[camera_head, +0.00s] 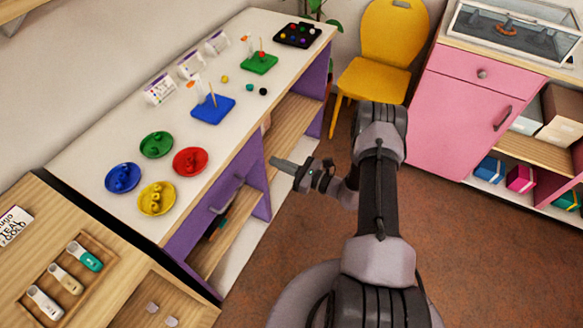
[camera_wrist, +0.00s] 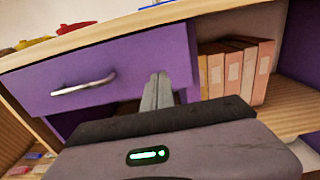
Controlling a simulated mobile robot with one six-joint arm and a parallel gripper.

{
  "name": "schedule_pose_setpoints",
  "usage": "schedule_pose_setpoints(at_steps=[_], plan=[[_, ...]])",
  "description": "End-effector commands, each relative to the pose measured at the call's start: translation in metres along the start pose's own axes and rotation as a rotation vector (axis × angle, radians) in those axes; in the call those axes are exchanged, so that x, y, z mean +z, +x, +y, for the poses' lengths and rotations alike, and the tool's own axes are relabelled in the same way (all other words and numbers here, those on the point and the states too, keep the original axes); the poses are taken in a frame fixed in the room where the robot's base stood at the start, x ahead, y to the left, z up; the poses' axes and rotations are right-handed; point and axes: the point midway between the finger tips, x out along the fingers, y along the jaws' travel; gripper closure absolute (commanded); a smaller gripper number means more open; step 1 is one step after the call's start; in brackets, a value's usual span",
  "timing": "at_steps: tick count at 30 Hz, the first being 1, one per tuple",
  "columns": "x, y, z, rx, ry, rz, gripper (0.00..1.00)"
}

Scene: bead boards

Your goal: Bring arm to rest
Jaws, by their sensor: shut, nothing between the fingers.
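My gripper (camera_head: 284,165) is in the head view, off the front edge of the long white-topped table (camera_head: 112,165) and below its top. Its fingers point left toward the table's purple front. In the wrist view my gripper (camera_wrist: 157,90) shows its two fingers together with nothing between them. They are in front of the purple drawer (camera_wrist: 100,78) with a silver handle; whether they touch it I cannot tell. My arm is bent over the open floor.
The table holds blue (camera_head: 123,178), green (camera_head: 157,144), red (camera_head: 190,161) and yellow (camera_head: 156,198) dishes of beads and two peg boards. A yellow chair (camera_head: 382,60) and pink cabinet (camera_head: 460,120) stand behind. Brown floor (camera_head: 300,235) is clear around my arm.

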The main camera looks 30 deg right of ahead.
Motion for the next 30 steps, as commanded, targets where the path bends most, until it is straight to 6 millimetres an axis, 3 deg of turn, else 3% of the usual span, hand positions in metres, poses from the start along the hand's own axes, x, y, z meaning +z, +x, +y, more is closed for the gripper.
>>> schedule_pose_setpoints(at_steps=[3,9,15,17,20,24,26,30], plan=[[0.007,-0.037,-0.002,-0.006,0.001,0.000,1.00],[0.004,-0.073,-0.001,-0.003,0.001,0.001,1.00],[0.004,-0.080,0.001,0.005,-0.002,0.002,1.00],[0.017,-0.073,0.002,0.044,-0.026,0.010,1.00],[0.075,-0.047,0.020,0.237,-0.139,0.056,1.00],[0.181,-0.020,0.091,0.629,-0.414,0.196,1.00],[0.217,-0.021,0.126,0.774,-0.553,0.268,1.00],[0.281,-0.048,0.198,1.033,-0.929,0.443,1.00]])
